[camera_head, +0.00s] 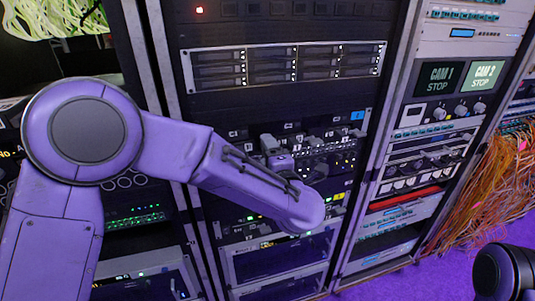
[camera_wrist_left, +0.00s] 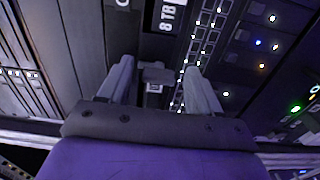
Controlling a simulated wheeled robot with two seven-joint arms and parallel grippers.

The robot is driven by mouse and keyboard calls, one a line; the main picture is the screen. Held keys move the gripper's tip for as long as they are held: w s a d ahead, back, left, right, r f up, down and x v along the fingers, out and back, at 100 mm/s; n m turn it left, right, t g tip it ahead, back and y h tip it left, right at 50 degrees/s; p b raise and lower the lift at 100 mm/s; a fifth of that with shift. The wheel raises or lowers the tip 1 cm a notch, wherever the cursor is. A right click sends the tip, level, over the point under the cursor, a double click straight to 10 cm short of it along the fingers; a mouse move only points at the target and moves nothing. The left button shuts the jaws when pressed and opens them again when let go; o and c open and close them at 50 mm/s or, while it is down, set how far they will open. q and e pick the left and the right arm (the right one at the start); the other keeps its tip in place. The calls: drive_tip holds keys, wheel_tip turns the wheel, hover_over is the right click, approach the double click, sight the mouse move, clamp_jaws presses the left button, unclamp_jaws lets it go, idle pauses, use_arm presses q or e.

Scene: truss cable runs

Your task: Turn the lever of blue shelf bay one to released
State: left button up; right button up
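The blue shelf, marked by a blue tag (camera_head: 357,115), sits mid-height in the central rack. My left gripper (camera_head: 270,146) is in front of its left part, partly hidden by my own forearm. In the left wrist view, the two grey fingers of my left gripper (camera_wrist_left: 162,78) stand apart. A small grey lever-like block (camera_wrist_left: 157,75) shows between them, with a gap on each side. I cannot tell whether it is the bay one lever or how it is set. My right gripper is out of view.
A drive unit (camera_head: 285,66) is above the shelf. A lower shelf with a yellow tag (camera_head: 338,197) is close to my left forearm. Orange cables (camera_head: 485,190) hang at far right.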

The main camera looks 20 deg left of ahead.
use_arm(q)
drive_tip(key=b+v, duration=0.3)
drive_tip(key=v, duration=0.7)
drive_tip(key=shift+s+d, duration=0.2)
drive_tip(key=shift+s, duration=0.05)
